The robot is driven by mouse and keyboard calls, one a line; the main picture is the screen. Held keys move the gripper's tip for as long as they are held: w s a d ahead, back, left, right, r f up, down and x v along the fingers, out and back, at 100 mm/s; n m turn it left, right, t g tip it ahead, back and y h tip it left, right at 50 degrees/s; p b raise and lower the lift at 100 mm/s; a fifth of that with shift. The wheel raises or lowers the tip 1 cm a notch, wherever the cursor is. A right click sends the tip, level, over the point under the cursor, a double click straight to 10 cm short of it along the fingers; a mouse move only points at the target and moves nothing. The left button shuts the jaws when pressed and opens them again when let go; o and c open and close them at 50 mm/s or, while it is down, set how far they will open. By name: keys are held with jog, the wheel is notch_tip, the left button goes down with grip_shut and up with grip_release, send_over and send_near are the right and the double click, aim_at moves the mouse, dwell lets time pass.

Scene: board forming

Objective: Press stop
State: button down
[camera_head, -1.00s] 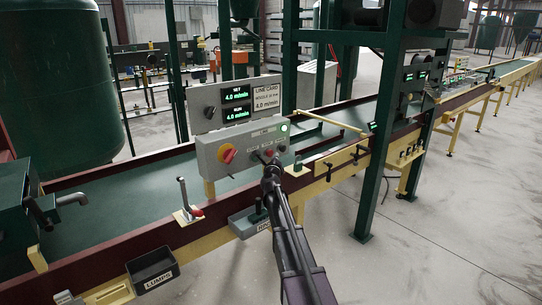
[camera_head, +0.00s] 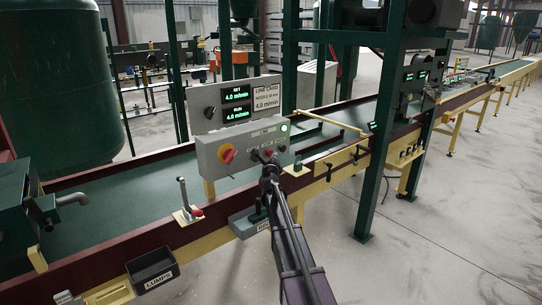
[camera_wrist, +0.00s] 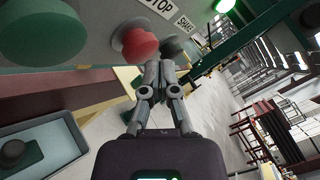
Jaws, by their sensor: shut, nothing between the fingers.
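The grey control box (camera_head: 240,146) stands at the belt's near side, with a red-and-yellow rotary switch (camera_head: 228,155). In the wrist view the red button (camera_wrist: 135,40) sits under the STOP label (camera_wrist: 158,5). A green button (camera_wrist: 38,32) is to its left and a black button (camera_wrist: 172,45) to its right. My gripper (camera_wrist: 164,66) is shut and empty, its tips close in front of the panel, just below and right of the red button. Contact cannot be told. In the head view my gripper (camera_head: 267,163) covers part of the button row.
Displays (camera_head: 237,104) above the box read 4.0 m/min for SET and RUN. A green lamp (camera_head: 284,128) is lit on the box. A lever (camera_head: 184,197) and a LUMPS bin (camera_head: 153,270) lie along the near rail. Open floor (camera_head: 450,220) is at the right.

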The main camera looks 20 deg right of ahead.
jog(key=shift+w+a, duration=0.15)
jog(key=shift+w, duration=0.35)
dwell(0.8)
jog(key=shift+s, duration=0.25)
jog(key=shift+s+d, duration=0.3)
jog(key=shift+s, duration=0.4)
jog(key=s+d, duration=0.2)
jog(key=s, duration=0.3)
jog(key=shift+s, duration=0.35)
dwell(0.5)
jog(key=shift+a, duration=0.15)
dwell(0.6)
